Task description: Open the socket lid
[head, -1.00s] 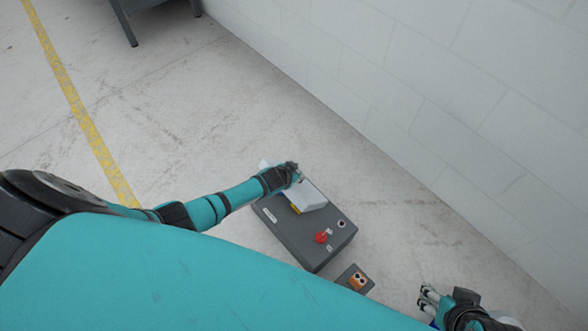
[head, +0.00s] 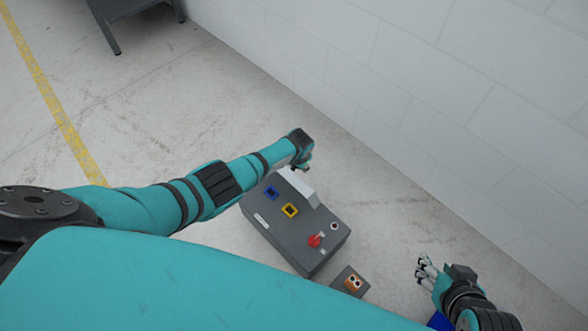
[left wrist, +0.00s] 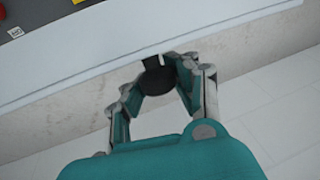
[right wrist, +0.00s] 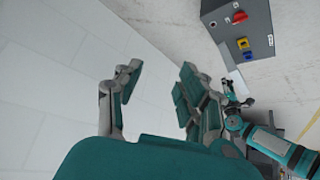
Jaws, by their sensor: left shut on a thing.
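The white socket lid (head: 299,189) stands raised along the wall-side edge of a dark grey control box (head: 290,242). A blue socket (head: 271,193) and a yellow socket (head: 290,210) lie uncovered on the box top. My left gripper (head: 303,167) is at the lid's far end. In the left wrist view, its fingers (left wrist: 160,75) are shut at the edge of the pale lid (left wrist: 85,77), around a dark piece; the exact contact is hard to see. My right gripper (head: 424,270) is open and empty, apart from the box; it also shows open in the right wrist view (right wrist: 158,80).
The box carries a red rotary switch (head: 315,240). A white block wall (head: 440,110) runs along the right. A grey table (head: 125,12) stands at the upper left. The floor between is clear.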

